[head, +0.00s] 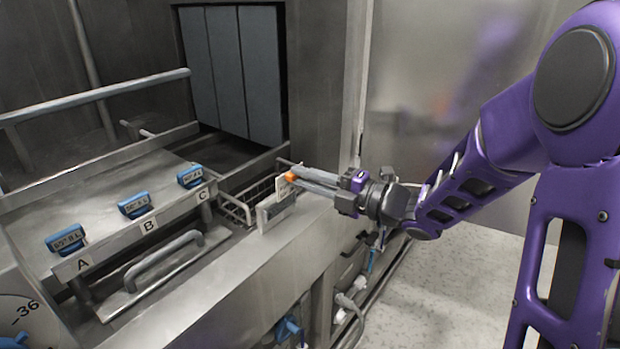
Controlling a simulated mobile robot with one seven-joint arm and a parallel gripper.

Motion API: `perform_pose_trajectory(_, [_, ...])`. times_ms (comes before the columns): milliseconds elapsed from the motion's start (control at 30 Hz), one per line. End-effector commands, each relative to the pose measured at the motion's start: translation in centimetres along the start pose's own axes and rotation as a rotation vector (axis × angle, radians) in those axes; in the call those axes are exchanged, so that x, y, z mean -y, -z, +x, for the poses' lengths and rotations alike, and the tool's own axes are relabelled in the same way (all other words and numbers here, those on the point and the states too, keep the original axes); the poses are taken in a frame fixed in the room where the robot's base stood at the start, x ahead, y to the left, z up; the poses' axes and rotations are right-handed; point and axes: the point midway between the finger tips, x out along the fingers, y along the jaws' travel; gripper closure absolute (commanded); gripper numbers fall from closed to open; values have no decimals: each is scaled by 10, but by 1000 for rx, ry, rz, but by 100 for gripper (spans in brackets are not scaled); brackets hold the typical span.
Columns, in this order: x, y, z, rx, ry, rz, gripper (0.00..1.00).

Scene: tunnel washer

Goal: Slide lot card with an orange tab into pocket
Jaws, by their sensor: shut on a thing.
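The lot card (284,187) is a pale card with an orange tab (291,177) at its upper edge. My gripper (294,175) is shut on it by the tab, with the fingers reaching in from the right. The pocket (276,211) is a small grey metal holder standing on the steel ledge. The card is upright, at the top of the pocket. I cannot tell how far its lower edge is inside, since the pocket's front wall and my fingers hide part of it.
A wire basket (237,209) sits just left of the pocket. A steel panel (150,228) carries blue tagged clips marked A, B and C, with a bar handle (163,261) below. Grey strip curtains (232,75) hang behind. The ledge (235,262) in front is clear.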

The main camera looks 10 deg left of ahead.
Motion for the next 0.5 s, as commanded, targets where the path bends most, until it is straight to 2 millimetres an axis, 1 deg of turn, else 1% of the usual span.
perform_pose_trajectory(500, [5,-2,21,-1,-1,0,100])
